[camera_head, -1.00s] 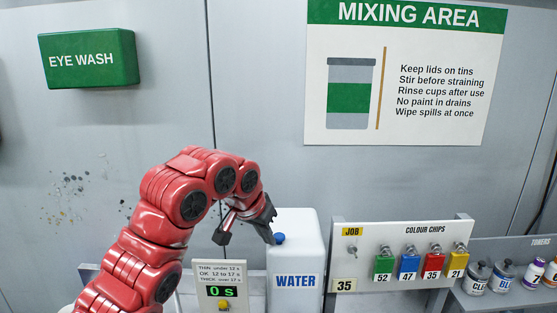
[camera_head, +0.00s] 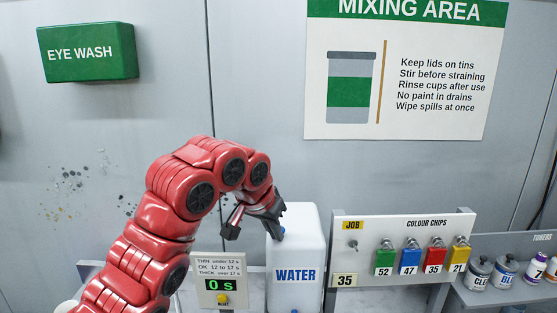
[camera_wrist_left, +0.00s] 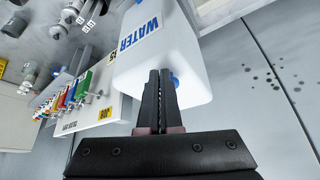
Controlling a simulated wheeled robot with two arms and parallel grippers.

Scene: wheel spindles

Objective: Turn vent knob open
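The white water container (camera_head: 296,253) stands in the lower middle. A blue knob (camera_head: 282,231) sits on its top, partly hidden by my left gripper. My left gripper (camera_head: 277,229) reaches down to the container top from the left. In the left wrist view, the two dark fingers (camera_wrist_left: 160,85) lie side by side, closed together. The blue knob (camera_wrist_left: 175,80) shows just beside the right finger there. I cannot tell whether the fingers touch it; it does not look held between them. My right gripper is not in view.
A timer panel (camera_head: 219,281) reading 0 s stands left of the container. A colour chips board (camera_head: 403,226) with several hanging tags stands to the right, then a shelf with several toner bottles (camera_head: 501,274). The grey wall is behind.

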